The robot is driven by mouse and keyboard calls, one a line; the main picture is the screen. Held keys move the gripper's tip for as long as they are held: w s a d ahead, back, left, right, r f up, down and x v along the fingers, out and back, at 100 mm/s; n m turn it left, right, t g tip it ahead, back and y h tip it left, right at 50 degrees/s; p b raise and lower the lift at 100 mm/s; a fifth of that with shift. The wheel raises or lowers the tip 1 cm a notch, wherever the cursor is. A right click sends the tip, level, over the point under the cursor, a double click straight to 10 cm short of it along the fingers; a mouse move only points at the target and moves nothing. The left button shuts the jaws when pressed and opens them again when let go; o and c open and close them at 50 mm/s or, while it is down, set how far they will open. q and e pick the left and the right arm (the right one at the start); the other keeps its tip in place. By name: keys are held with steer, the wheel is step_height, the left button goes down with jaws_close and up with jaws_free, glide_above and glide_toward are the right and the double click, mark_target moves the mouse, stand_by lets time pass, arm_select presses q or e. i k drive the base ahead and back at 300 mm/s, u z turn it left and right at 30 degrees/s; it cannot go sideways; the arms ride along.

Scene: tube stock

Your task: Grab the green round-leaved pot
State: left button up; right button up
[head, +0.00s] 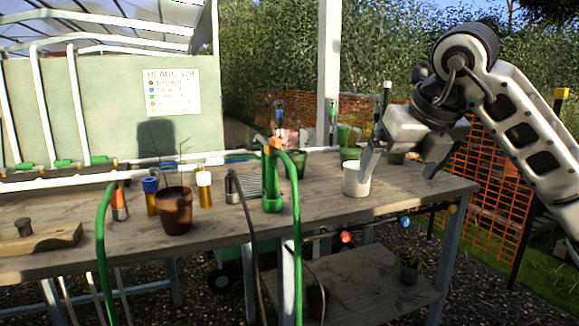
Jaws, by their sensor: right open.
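Another dark green pot (300,165) is partly hidden behind a green hose. My right gripper (398,171) is open and points down over the right part of the table. Its left finger overlaps the rim of a white pot (356,183) in the picture; I cannot tell whether they touch. Nothing shows held between the fingers. My left gripper is not in view.
The wooden table (330,208) also bears a brown pot (175,213) with bare twigs, orange and blue-topped tubes and a green stand (271,180). Green hoses loop over the front edge. A small potted plant (409,270) sits on the lower shelf. The front right tabletop is clear.

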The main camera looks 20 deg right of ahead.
mark_target(299, 157)
steer(key=i, duration=1.7)
